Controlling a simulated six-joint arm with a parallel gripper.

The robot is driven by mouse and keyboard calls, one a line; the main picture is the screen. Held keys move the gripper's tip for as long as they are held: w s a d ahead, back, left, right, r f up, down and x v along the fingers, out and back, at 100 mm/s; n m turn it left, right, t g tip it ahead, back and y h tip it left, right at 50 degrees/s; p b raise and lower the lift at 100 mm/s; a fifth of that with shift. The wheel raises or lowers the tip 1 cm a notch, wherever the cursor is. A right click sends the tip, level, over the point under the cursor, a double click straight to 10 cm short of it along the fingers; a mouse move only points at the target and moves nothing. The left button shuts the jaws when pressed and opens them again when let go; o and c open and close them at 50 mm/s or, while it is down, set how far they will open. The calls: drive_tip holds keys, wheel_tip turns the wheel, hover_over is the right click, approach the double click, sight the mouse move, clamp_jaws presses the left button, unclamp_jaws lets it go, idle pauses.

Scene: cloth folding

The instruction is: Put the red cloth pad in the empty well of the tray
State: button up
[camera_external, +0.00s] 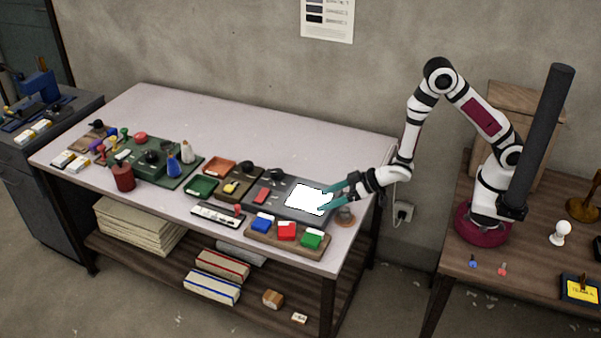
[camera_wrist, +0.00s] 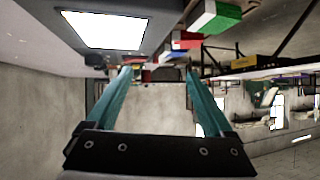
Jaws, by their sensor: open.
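My gripper (camera_external: 321,200) is open, its two teal fingers spread over the right part of a grey panel with a bright white lit area (camera_external: 305,198). In the wrist view nothing shows held between the fingers (camera_wrist: 158,75). A small flat red piece (camera_external: 262,196) lies left of the lit area. A wooden tray (camera_external: 262,243) in front of the panel holds blue, red (camera_external: 287,231) and green blocks with white parts. I cannot tell which red piece is the cloth pad. I cannot make out an empty well.
An orange-red dish (camera_external: 220,167) and a green dish (camera_external: 201,187) lie left of the panel. A white strip (camera_external: 218,214) lies near the front edge. Bottles and tools crowd the green mat farther left. The back of the table is clear.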

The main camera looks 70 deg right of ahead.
drive_tip(key=s+d+r+m+g+h, duration=0.2)
drive_tip(key=s+d+r+m+g, duration=0.35)
drive_tip(key=s+d+r, duration=0.65)
drive_tip(key=s+r+m+g, duration=0.1)
drive_tip(key=s+r+g, duration=0.1)
drive_tip(key=s, duration=0.8)
drive_tip(key=s+r+m+g, duration=0.1)
drive_tip(key=s+r+g, duration=0.1)
drive_tip(key=s, duration=0.8)
drive_tip(key=shift+a+g+y, duration=0.2)
drive_tip(key=shift+g+y, duration=0.1)
drive_tip(key=shift+g, duration=0.55)
drive_tip(key=shift+w, duration=0.15)
